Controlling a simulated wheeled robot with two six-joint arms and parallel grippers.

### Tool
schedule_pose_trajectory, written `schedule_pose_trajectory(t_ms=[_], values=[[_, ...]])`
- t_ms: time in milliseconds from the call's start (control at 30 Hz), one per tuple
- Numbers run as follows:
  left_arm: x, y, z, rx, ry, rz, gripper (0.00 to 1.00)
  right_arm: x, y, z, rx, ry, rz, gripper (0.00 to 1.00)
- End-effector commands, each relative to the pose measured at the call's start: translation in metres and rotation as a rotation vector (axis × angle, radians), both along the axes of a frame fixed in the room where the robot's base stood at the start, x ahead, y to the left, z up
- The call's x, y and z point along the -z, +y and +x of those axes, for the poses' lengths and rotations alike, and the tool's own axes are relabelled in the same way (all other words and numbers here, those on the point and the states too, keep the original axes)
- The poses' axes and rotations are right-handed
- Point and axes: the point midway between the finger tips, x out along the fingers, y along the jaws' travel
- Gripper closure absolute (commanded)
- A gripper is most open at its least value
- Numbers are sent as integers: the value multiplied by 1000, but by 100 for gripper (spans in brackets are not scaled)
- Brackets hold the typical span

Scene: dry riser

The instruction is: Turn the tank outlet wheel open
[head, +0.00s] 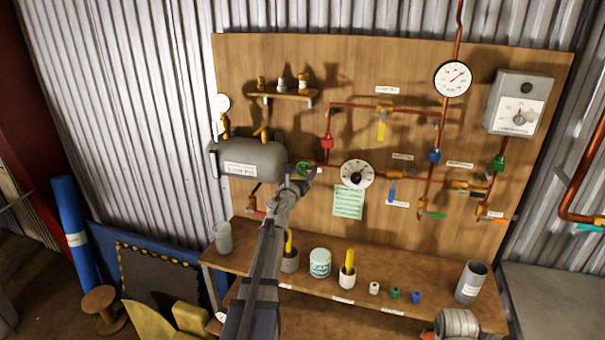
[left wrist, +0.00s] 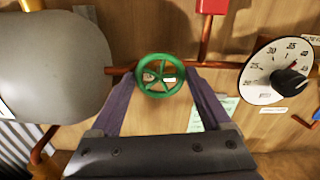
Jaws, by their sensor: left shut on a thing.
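The green tank outlet wheel (head: 303,169) sits on the copper pipe just right of the grey tank (head: 247,158). In the left wrist view the wheel (left wrist: 166,75) faces me, with its spokes showing. My left gripper (head: 300,174) reaches up to it from below. In the left wrist view its two dark fingers (left wrist: 164,86) stand one on each side of the wheel, shut on its rim. The tank (left wrist: 50,65) fills the left of that view. In the head view my arm and gripper hide part of the wheel.
A dial gauge (head: 357,174) and a green note (head: 348,201) are close right of the wheel. A red fitting (head: 327,143) is above it. Below, a wooden bench (head: 395,283) holds several cups and small caps. A grey control box (head: 517,102) hangs at the board's right.

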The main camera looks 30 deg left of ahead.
Motion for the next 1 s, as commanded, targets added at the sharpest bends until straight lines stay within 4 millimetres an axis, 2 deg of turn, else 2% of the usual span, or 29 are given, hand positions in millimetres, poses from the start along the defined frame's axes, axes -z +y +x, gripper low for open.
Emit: schedule_pose_trajectory(t_ms=[1000], values=[[1, 1, -1, 0, -221, -919, 75, 1, 0, 0, 0, 0, 0, 50]])
